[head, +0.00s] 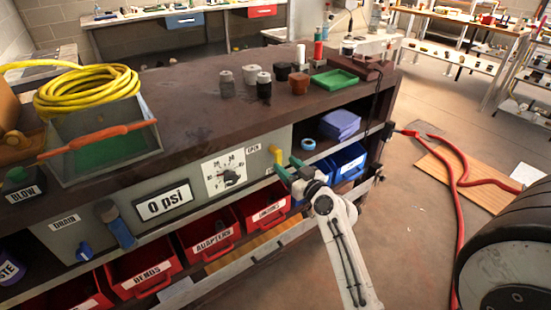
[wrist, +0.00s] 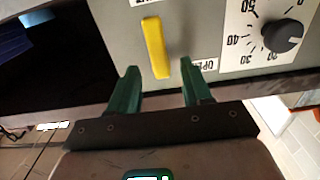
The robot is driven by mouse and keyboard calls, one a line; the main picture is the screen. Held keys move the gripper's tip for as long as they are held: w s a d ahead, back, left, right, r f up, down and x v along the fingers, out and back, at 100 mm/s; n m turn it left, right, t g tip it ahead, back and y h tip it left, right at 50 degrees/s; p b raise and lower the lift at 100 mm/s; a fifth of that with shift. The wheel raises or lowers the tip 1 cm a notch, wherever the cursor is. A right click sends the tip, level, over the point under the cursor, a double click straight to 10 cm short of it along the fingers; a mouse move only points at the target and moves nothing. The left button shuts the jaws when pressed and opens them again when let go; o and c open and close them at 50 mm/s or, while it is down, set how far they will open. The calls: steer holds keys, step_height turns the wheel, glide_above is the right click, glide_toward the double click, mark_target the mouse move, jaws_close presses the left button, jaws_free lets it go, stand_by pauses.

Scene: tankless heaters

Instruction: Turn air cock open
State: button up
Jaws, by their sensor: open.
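The air cock is a yellow handle (head: 275,153) on the grey front panel of the workbench, beside a small OPEN label (head: 252,148). In the wrist view the handle (wrist: 155,47) is a slim, slightly tilted yellow bar. The OPEN label (wrist: 203,65) there is partly hidden by a finger. My gripper (head: 285,168) has green fingers and is near the handle in the head view. In the wrist view my gripper (wrist: 158,72) is open, with the lower end of the handle appearing between its fingertips. Contact cannot be told.
A pressure dial (head: 224,175) and a 0 psi display (head: 163,203) are on the same panel. Red bins (head: 263,207) and blue bins (head: 348,160) sit below the benchtop. A red hose (head: 458,180) lies on the floor at right.

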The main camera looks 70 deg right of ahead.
mark_target(280, 159)
steer(key=shift+x, duration=2.7)
steer(key=shift+s, duration=0.1)
steer(key=shift+c, duration=0.3)
jaws_close()
